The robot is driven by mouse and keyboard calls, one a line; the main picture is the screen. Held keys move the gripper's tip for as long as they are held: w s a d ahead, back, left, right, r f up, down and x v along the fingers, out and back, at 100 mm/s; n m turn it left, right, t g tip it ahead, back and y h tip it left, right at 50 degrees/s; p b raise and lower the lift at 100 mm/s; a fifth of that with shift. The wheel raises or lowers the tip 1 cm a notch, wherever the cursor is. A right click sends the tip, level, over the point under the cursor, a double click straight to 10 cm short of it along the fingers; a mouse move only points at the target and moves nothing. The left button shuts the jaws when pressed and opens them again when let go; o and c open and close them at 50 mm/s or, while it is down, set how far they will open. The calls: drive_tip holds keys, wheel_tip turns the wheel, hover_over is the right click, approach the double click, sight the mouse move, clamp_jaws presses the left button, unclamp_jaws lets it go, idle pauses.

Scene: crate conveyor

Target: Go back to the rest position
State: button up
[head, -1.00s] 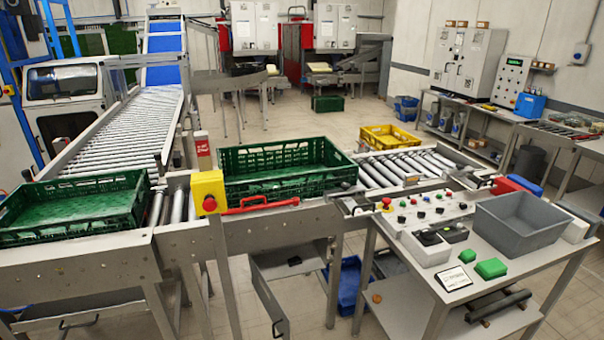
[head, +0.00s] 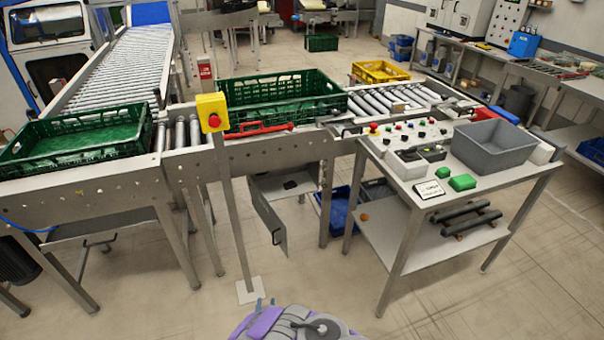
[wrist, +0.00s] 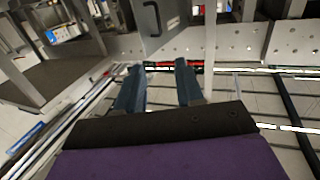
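My gripper (wrist: 160,78) shows in the wrist view with its two blue-grey fingers apart and nothing held between them. It points toward the metal frame of the conveyor, apart from it. In the head view, part of my purple and grey arm shows at the bottom edge, low in front of the conveyor. The gripper's fingertips are hard to make out there.
Two green crates, one left (head: 82,140) and one middle (head: 282,98), sit on the roller conveyor. A yellow post box with a red button (head: 212,113) stands in front. A control table (head: 405,170) with a grey bin (head: 493,145) is right. Floor before me is clear.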

drive_tip(key=w+d+r+g, duration=0.2)
drive_tip(key=w+d+r, duration=0.2)
drive_tip(key=w+r, duration=0.35)
drive_tip(key=w+d+r+g, duration=0.2)
drive_tip(key=w+d+r, duration=0.1)
drive_tip(key=w+r, duration=0.4)
drive_tip(key=s+d+r+g+h, duration=0.1)
drive_tip(key=s+d+r+g, duration=0.3)
drive_tip(key=d+r, duration=0.65)
drive_tip(key=s+d+r+m+g, duration=0.1)
drive_tip(key=s+d+r+g, duration=0.2)
drive_tip(key=s+r, duration=0.5)
drive_tip(key=s+d+r+g, duration=0.3)
drive_tip(key=s+r, duration=0.3)
drive_tip(key=s, duration=0.5)
drive_tip(key=s+d+r+g, duration=0.1)
drive_tip(key=s+r+g, duration=0.1)
drive_tip(key=s, duration=1.2)
drive_tip(key=s+d+r+n+g+y, duration=0.1)
drive_tip(key=s+r, duration=0.4)
drive_tip(key=s, duration=0.8)
drive_tip(key=shift+s+d+g, duration=0.35)
drive_tip(key=shift+d+g, duration=0.2)
drive_tip(key=shift+g, duration=0.65)
